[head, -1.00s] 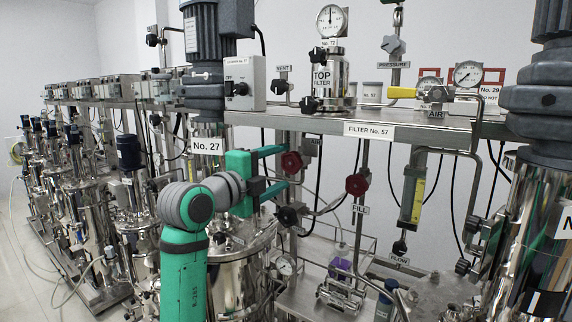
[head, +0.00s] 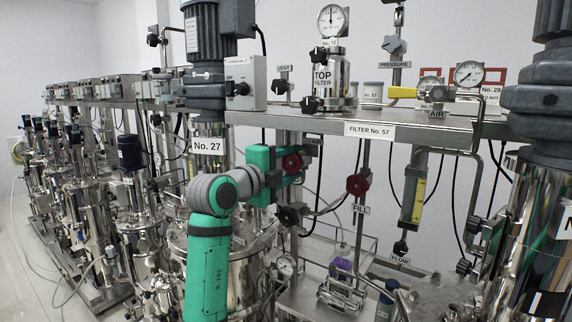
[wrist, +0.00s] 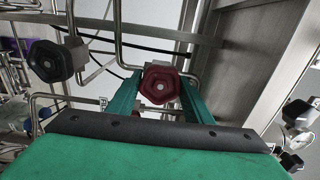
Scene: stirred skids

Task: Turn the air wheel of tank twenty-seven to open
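The air wheel is a dark red lobed handwheel (head: 291,162) beside the AIR label (head: 313,140), behind the tank marked No. 27 (head: 207,146). In the wrist view, the red wheel (wrist: 161,83) shows face-on at the far end of my fingers. My gripper (wrist: 161,90) has one green finger on each side of the wheel. In the head view, my gripper (head: 288,165) is at the wheel and partly hides it. The fingers look apart, and I cannot make out firm contact with the rim.
A second red wheel (head: 357,185) is to the right, above the FILL label (head: 360,209). A black knob (head: 290,216) lies just below my gripper and also shows in the wrist view (wrist: 50,61). The steel shelf (head: 420,132) runs above. Pipes and hoses crowd the space.

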